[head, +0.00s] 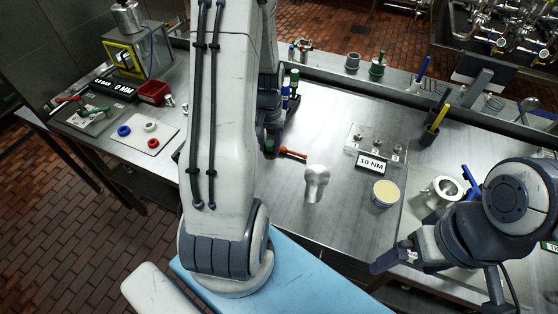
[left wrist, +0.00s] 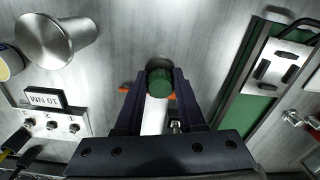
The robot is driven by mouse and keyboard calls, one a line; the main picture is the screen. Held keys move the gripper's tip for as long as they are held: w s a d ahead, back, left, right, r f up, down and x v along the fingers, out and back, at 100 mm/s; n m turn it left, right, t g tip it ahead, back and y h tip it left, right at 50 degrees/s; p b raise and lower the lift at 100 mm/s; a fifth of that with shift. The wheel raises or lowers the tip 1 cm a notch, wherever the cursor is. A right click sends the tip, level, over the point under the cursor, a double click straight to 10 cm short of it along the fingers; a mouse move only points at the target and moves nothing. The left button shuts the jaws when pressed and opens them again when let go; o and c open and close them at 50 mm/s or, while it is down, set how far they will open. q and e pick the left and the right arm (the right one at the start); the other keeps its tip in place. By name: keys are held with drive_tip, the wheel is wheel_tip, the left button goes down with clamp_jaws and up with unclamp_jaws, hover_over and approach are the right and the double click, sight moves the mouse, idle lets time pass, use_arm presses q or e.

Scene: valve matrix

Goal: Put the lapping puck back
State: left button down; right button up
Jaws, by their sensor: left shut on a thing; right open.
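My left gripper (left wrist: 160,88) is shut on a short cylinder with a green end and grey side, apparently the lapping puck (left wrist: 160,83). In the head view my left arm hides most of this gripper; a green end (head: 269,146) shows beside the arm. An orange handle (head: 292,153) lies right by it and passes behind the fingers in the wrist view. I cannot tell whether the puck touches the bench. My right gripper (head: 435,287) is open and empty at the lower right, in front of the bench edge.
A silver mushroom-shaped piece (head: 316,178) and a yellow-topped tin (head: 385,194) stand on the bench. A clear block with a 10 NM sign (head: 371,164) is behind them. A green-lined tray (left wrist: 262,100) lies at right in the wrist view. Bare steel surrounds the silver piece.

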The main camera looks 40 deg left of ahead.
sight(270, 155)
use_arm(q)
wheel_tip(270, 155, down, 5)
drive_tip(key=shift+p, duration=0.5)
wheel_tip(270, 155, down, 4)
drive_tip(key=shift+r+p, duration=0.1)
drive_tip(key=shift+p, duration=0.4)
drive_tip(key=shift+f, duration=0.25)
drive_tip(key=shift+f, duration=0.2)
drive_tip(key=c, duration=0.5)
unclamp_jaws()
